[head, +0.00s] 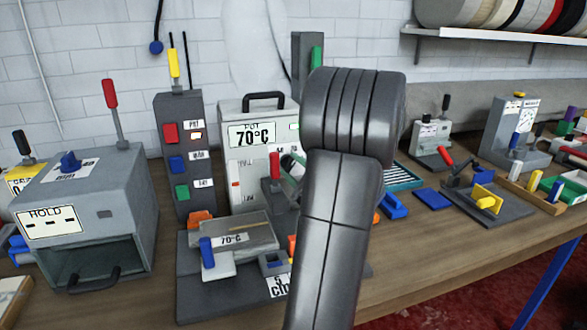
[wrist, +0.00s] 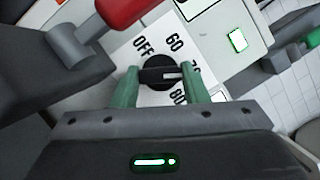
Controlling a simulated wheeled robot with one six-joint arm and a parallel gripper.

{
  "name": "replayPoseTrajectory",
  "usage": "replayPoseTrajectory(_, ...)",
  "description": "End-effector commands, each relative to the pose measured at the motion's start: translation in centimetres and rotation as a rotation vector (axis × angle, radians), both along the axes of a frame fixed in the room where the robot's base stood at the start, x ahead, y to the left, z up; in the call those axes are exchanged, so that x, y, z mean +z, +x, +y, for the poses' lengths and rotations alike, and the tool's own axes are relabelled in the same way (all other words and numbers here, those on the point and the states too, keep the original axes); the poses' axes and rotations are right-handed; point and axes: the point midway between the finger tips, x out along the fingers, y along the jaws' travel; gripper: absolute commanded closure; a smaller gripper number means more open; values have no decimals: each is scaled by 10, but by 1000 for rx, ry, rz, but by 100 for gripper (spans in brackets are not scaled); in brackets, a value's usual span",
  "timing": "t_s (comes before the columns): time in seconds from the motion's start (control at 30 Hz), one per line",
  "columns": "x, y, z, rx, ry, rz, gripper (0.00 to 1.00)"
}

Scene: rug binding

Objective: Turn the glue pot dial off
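The glue pot (head: 231,110) is a light grey box with a black top handle, a POT label and a display reading 70°C. Its black dial (wrist: 160,73) shows in the wrist view on a white plate marked OFF, 60 and 80, with another mark partly covered. The dial's white pointer mark faces right, toward the covered mark between 60 and 80. My gripper (wrist: 160,82) has one green finger on each side of the dial, and both fingertips appear to touch it. In the head view my arm hides the dial and most of the gripper.
A red-handled lever (head: 275,166) stands close beside the gripper; its red grip (wrist: 122,10) shows in the wrist view. A switch column (head: 180,150) stands left of the pot. A grey HOLD box (head: 90,190) is at far left. A low fixture (head: 235,240) lies in front.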

Motion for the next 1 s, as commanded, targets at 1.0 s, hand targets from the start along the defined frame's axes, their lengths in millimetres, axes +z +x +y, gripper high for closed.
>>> replayPoseTrajectory(1.0, -2, 0, 0, 1, -460, -155, 83)
